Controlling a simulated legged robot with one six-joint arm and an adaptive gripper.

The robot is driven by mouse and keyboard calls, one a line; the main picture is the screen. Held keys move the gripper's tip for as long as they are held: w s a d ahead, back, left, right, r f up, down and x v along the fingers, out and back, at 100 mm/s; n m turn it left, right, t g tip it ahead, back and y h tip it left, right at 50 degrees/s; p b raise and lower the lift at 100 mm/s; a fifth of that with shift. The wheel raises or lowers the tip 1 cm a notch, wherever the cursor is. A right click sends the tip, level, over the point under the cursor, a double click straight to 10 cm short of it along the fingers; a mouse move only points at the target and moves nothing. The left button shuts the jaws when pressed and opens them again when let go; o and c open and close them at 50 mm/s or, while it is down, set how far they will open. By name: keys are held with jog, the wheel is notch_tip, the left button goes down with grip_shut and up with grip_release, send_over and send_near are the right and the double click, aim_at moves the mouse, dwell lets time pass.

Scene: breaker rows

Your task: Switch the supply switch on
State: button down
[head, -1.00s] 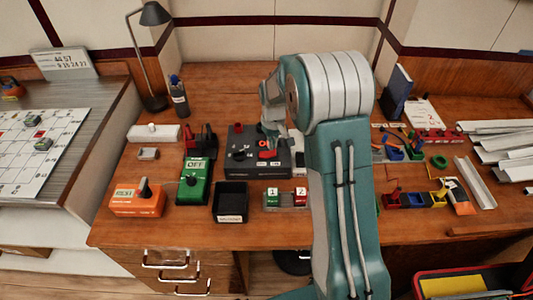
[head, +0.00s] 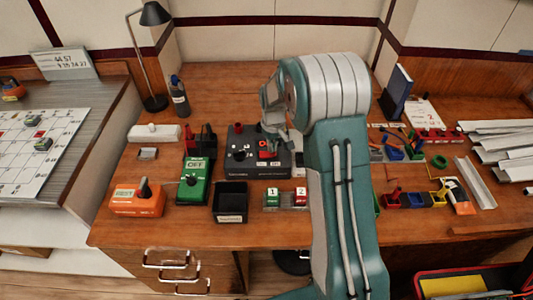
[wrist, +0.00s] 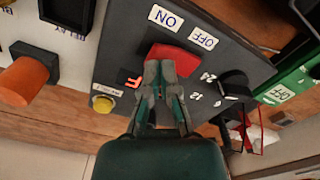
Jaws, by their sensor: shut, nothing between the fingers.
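The supply switch is a red rocker (wrist: 176,58) on a dark grey box (wrist: 120,35), with ON and OFF labels along one side in the wrist view. In the head view the dark box (head: 240,168) stands mid-table, and the red switch (head: 264,155) shows just under my gripper (head: 271,146). My gripper (wrist: 160,68) is shut and empty. Its fingertips overlap the ON-label end of the red rocker in the wrist view. I cannot tell whether they touch it, and they hide part of it. Which way the rocker is tilted is unclear.
A black knob (wrist: 235,84) and a yellow button (wrist: 103,104) are on the same box. A green box marked OFF (head: 195,180), an orange box (head: 137,201) and a black bin (head: 230,201) stand nearby. Numbered blocks (head: 285,198) sit in front.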

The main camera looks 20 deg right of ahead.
jog(key=shift+f, duration=0.55)
dwell(0.4)
jog(key=shift+r, duration=3.55)
jog(key=shift+r, duration=0.1)
jog(key=s+a+r+m+t, duration=0.1)
jog(key=s+a+r+t, duration=0.15)
jog(key=s+r, duration=1.15)
jog(key=s+a+r+m+t, duration=0.1)
jog(key=s+r+m+t, duration=0.1)
jog(key=s, duration=1.4)
jog(key=shift+s+a+r+t, duration=0.25)
jog(key=shift+r+t, duration=0.3)
jog(key=shift+r, duration=0.15)
